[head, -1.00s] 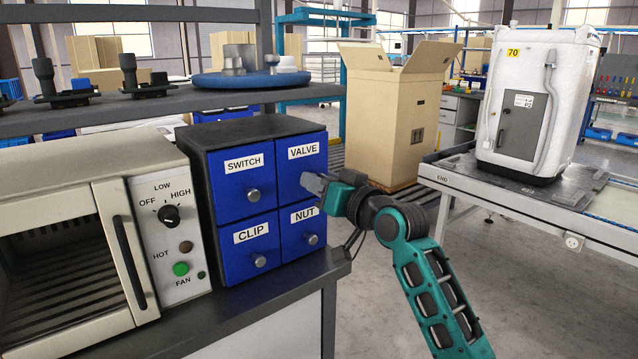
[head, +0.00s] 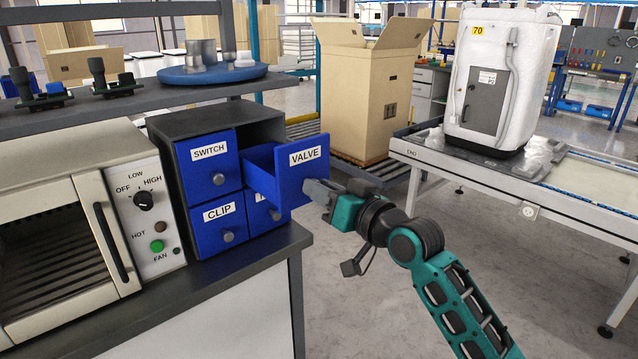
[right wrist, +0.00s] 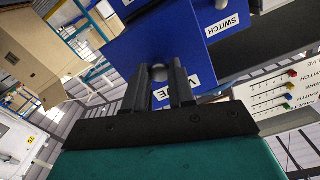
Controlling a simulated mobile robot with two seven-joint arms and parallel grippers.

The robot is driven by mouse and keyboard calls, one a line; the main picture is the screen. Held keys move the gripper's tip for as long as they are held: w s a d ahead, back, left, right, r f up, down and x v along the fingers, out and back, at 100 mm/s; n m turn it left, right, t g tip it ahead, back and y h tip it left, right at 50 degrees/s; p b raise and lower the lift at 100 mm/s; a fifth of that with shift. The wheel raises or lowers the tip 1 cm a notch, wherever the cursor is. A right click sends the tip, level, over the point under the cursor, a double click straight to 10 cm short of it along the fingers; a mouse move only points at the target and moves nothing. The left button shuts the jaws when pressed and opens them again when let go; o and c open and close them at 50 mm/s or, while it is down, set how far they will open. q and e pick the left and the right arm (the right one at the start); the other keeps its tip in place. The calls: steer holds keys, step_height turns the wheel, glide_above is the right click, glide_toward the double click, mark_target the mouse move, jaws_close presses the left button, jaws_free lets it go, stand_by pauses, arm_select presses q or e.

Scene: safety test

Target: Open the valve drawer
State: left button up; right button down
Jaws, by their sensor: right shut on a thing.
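The valve drawer (head: 290,168) is the blue upper right drawer of a dark four-drawer cabinet (head: 205,122). It is pulled well out, and its open inside shows behind the front. In the right wrist view the two fingers (right wrist: 174,84) close around the round knob (right wrist: 159,69) on the blue front, over part of the VALVE label. My left gripper is not in view.
The switch drawer (head: 208,163) and clip drawer (head: 219,223) are closed; the nut drawer is partly hidden. An oven (head: 62,210) stands left of the cabinet. A cardboard box (head: 365,95) and a table with a white machine (head: 495,75) stand at the right.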

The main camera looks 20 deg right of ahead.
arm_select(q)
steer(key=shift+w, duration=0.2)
arm_select(e)
steer(key=shift+w, duration=0.1)
steer(key=c, duration=0.9)
jaws_free()
steer(key=shift+c, duration=0.2)
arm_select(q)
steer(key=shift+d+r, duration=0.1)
arm_select(e)
steer(key=v, duration=1.3)
step_height(320, 180, down, 13)
steer(key=s+g+h+p, duration=0.2)
steer(key=g+h+p, duration=0.1)
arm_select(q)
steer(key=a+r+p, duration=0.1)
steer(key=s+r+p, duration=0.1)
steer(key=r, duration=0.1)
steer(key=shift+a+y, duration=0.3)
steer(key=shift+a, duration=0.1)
arm_select(e)
steer(key=s+a+f+n+g, duration=0.1)
steer(key=s+a+f, duration=0.3)
steer(key=f, duration=0.3)
steer(key=s+a+f+n+g+h, duration=0.1)
steer(key=s+a+f+g, duration=0.1)
steer(key=s+f, duration=0.5)
steer(key=shift+s+a+f, duration=0.3)
steer(key=shift+a+f, duration=0.1)
steer(key=shift+a, duration=0.5)
